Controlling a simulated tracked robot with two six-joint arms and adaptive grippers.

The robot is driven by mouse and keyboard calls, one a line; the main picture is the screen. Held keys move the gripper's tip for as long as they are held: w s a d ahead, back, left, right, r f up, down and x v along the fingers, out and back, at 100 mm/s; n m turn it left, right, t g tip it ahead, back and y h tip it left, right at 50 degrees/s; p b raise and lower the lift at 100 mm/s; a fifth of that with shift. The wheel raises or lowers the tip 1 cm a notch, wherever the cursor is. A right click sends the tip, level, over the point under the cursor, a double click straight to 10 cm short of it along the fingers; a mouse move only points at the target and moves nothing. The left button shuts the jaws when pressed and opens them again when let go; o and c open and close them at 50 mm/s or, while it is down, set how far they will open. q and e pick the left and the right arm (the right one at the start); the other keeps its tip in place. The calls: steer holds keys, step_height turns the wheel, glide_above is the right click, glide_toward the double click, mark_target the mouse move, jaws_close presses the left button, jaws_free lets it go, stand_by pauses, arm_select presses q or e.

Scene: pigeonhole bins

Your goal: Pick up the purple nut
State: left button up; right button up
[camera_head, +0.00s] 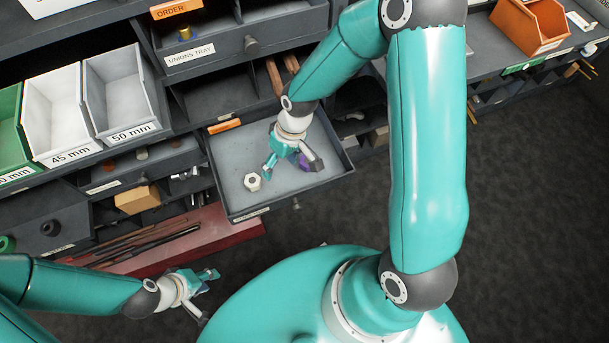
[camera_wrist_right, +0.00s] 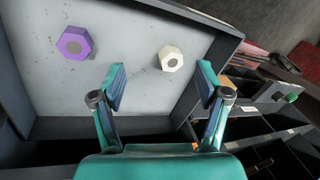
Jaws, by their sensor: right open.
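The purple nut (camera_wrist_right: 74,43) lies on the bare floor of an open grey drawer in the right wrist view, left of my right gripper (camera_wrist_right: 162,88). In the head view the purple nut (camera_head: 304,161) shows partly behind my right gripper (camera_head: 294,172). My right gripper is open and empty, over the drawer. A white nut (camera_head: 252,181) lies in the same drawer; it also shows in the right wrist view (camera_wrist_right: 170,58), beyond the gap between the fingers. My left gripper (camera_head: 210,293) is at the lower left, away from the drawer, its fingers apart with nothing between them.
The open drawer (camera_head: 228,152) has raised walls around the nuts. White bins (camera_head: 58,115) and a green bin (camera_head: 10,130) stand at the left. An upper drawer labelled UNIONS TRAY (camera_head: 215,55) is above. A red box (camera_head: 215,232) with dark rods lies below left.

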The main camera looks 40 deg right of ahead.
steer(key=w+d+r+n+h+b, duration=0.1)
steer(key=d+r+h+b, duration=0.1)
steer(key=d+b, duration=0.3)
steer(key=w+d+r+n+h+b, duration=0.1)
steer(key=w+d+r+b, duration=0.1)
steer(key=d+b, duration=0.3)
steer(key=b, duration=0.3)
glide_above(307, 159)
step_height(307, 159, down, 11)
steer(key=shift+w+d+r, duration=0.1)
steer(key=shift+w+d, duration=0.05)
steer(key=f+b, duration=0.2)
steer(key=f, duration=0.3)
steer(key=shift+s+a+f+b, duration=0.1)
steer(key=shift+s+a+b, duration=0.15)
steer(key=shift+b, duration=0.15)
arm_select(q)
step_height(307, 159, down, 19)
arm_select(e)
steer(key=c, duration=1.4)
